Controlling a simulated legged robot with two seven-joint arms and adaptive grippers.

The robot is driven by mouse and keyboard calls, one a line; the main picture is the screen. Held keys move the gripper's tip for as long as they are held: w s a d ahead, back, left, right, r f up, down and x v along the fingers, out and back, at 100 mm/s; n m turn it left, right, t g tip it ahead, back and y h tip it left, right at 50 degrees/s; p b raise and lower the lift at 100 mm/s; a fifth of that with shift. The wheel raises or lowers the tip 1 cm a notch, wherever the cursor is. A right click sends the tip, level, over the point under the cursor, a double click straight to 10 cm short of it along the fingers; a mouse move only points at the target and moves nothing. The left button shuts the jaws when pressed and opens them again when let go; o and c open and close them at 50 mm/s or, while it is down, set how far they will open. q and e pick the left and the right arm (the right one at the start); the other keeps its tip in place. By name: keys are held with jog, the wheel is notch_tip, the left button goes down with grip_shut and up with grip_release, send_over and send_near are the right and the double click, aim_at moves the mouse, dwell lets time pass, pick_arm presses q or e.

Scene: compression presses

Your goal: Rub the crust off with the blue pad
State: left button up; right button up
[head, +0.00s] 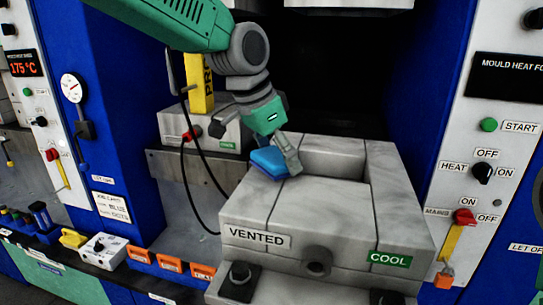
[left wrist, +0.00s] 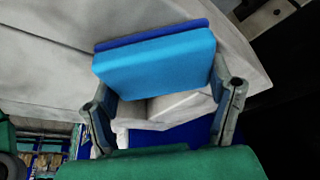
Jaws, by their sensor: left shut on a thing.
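The blue pad (head: 270,162) is held in my left gripper (head: 280,150), over the top left of the grey mould block (head: 400,200) labelled VENTED and COOL. In the left wrist view the pad (left wrist: 155,65) lies between the two fingers of my left gripper (left wrist: 165,100). The pad is at or just above the grey top surface; I cannot tell if it touches. No crust can be made out on the mould surface. My right gripper is not in view.
A second grey block (head: 215,130) with a COOL label stands behind left, with a black cable hanging from it. The control panel (head: 480,150) with knobs is at right. A pressure gauge (head: 72,88) is at left. Small items and orange-tagged bins (head: 170,263) line the lower left.

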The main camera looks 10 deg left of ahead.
aim_at(273, 168)
pick_arm(q)
jog(key=shift+s+d, duration=0.35)
jog(key=shift+s, duration=0.15)
jog(key=shift+s+d+r, duration=0.1)
jog(key=shift+s, duration=0.6)
jog(key=shift+s+d+r, duration=0.1)
jog(key=shift+s, duration=0.55)
jog(key=shift+s+a+f, duration=0.1)
jog(key=shift+s+a, duration=0.1)
jog(key=shift+s, duration=0.25)
jog(key=shift+s+a+f, duration=0.1)
jog(key=shift+s+a, duration=0.05)
jog(key=shift+s, duration=1.15)
jog(key=shift+d, duration=0.15)
jog(key=shift+w, duration=0.1)
jog(key=shift+r, duration=0.1)
jog(key=shift+r, duration=2.95)
